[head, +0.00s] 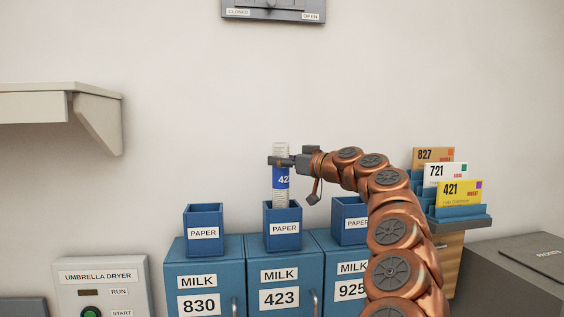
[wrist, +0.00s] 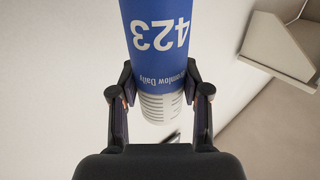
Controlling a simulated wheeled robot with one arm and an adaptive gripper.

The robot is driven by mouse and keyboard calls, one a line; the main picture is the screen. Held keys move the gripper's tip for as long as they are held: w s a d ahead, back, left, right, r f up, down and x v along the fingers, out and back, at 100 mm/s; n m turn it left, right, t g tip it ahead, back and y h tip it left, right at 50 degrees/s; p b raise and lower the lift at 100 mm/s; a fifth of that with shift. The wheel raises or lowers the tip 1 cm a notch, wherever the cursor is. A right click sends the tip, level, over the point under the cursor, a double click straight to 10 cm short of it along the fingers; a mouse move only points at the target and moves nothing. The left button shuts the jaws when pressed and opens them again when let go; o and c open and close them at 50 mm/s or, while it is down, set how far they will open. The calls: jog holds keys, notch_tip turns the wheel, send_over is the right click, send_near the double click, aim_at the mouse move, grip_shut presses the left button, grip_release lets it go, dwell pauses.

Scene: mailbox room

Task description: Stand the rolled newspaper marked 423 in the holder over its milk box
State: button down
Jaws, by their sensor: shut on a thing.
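The rolled newspaper (head: 281,180) is white with a blue band marked 423, and it is upright. My gripper (head: 280,161) is shut on its upper part. In the wrist view the newspaper (wrist: 160,35) sits between the two fingers of my gripper (wrist: 160,95), and the number 423 appears upside down. The blue PAPER holder (head: 283,228) stands on top of the milk box marked 423 (head: 263,274). The newspaper's lower end meets the holder's opening in the head view; its bottom is hidden, and how deep it is inside I cannot tell.
PAPER holders stand left (head: 203,232) and right (head: 345,222), over milk boxes 830 (head: 180,279) and 925 (head: 338,270). A rack (head: 462,224) with envelopes is at the right. A shelf (head: 45,105) juts out at upper left. An umbrella dryer (head: 128,297) stands lower left.

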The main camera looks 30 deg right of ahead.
jog(key=shift+c, duration=2.3)
grip_release()
jog(key=shift+s, duration=0.15)
jog(key=v, duration=1.1)
jog(key=shift+s, duration=0.4)
